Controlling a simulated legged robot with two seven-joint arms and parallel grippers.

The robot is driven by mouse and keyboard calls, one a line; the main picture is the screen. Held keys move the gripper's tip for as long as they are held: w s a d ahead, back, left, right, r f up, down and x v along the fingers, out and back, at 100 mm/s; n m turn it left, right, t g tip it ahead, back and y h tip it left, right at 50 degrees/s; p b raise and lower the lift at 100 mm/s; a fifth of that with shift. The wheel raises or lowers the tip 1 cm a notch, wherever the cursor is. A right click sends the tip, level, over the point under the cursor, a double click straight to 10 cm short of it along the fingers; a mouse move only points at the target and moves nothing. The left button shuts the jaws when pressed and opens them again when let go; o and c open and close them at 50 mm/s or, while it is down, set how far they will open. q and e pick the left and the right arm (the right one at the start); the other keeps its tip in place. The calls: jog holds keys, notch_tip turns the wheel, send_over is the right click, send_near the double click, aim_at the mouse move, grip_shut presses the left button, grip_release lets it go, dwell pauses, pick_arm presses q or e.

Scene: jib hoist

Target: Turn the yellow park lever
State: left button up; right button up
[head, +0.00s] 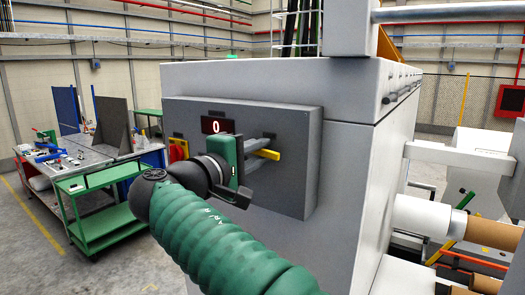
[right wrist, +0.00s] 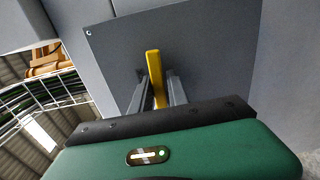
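The yellow park lever (head: 266,154) sticks out from the front of a grey control box (head: 293,140) on the large grey machine. In the right wrist view the lever (right wrist: 156,77) stands between my two grey fingers. My right gripper (head: 259,149) reaches the box from the left, fingers pointing at its face. In the right wrist view the gripper (right wrist: 160,88) is open, one finger on each side of the lever, with small gaps showing. The lever's base is partly hidden by the gripper. My left gripper is not in view.
A small display (head: 217,126) on the box reads 0. A green cart (head: 100,205) and a workbench (head: 75,160) stand at the left. White rolls (head: 425,215) lie to the right.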

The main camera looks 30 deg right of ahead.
jog(key=shift+o, duration=1.2)
jog(key=shift+a, duration=0.1)
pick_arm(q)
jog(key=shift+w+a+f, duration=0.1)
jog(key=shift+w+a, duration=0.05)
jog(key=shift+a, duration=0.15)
pick_arm(e)
jog(key=shift+o, duration=0.4)
jog(key=shift+w+a+r, duration=0.1)
jog(key=shift+w+a, duration=0.05)
jog(key=shift+a, duration=0.05)
jog(key=shift+a, duration=0.1)
pick_arm(q)
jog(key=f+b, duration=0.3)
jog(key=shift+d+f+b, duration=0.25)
jog(key=shift+b, duration=0.05)
pick_arm(e)
jog(key=v, duration=1.6)
jog(key=shift+a, duration=0.25)
